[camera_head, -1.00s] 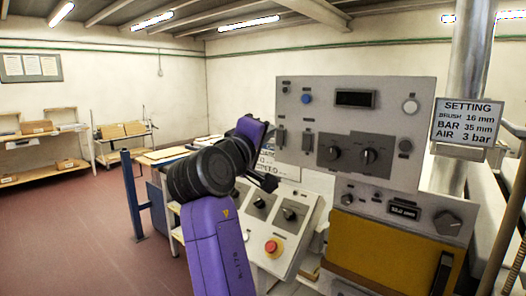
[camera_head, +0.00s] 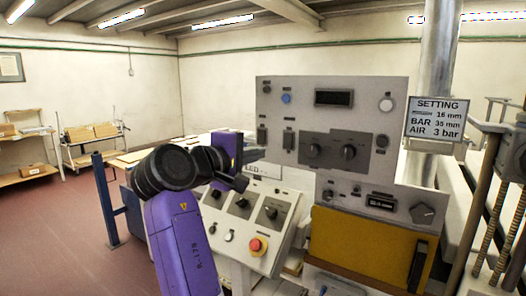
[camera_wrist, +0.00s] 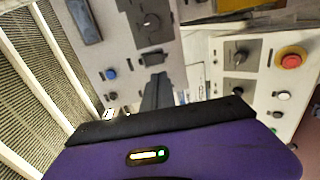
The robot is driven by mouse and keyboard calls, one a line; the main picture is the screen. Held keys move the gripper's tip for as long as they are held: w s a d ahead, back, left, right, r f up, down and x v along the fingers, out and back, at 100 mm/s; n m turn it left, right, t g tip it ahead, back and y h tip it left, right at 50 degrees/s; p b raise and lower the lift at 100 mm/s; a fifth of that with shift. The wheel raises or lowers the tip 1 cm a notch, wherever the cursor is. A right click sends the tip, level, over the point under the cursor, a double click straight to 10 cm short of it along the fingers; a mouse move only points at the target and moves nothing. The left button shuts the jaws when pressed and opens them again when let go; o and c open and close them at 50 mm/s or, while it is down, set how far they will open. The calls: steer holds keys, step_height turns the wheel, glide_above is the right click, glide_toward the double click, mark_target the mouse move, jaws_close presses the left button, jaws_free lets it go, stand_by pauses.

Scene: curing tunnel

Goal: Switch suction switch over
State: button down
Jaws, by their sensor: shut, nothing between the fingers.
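An upright grey panel (camera_head: 398,100) carries two dark rocker-type switches at its left side, a left one (camera_head: 261,136) and a right one (camera_head: 289,140). Their labels are too small to read, so I cannot tell which is the suction switch. A small toggle (camera_head: 327,195) sits on the lower panel. Contact cannot be told.
A sloped console (camera_head: 270,222) with several knobs and a red stop button (camera_head: 257,245) lies below my gripper. A yellow cover (camera_head: 358,250) is at the lower right. A setting sign (camera_head: 437,119) hangs by a metal pipe. Open floor lies to the left.

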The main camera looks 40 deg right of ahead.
mark_target(287, 147)
steer(key=p+x, duration=0.3)
steer(key=x, duration=0.8)
steer(key=shift+w+d+r, duration=0.1)
steer(key=shift+d, duration=0.15)
steer(key=shift+w+d, duration=0.15)
steer(key=shift+d, duration=0.25)
steer(key=shift+f, duration=0.2)
steer(key=shift+d+f+h+b, duration=0.15)
steer(key=shift+d+h+b, duration=0.15)
steer(key=shift+b, duration=0.05)
steer(key=shift+a, duration=0.1)
steer(key=shift+a, duration=0.1)
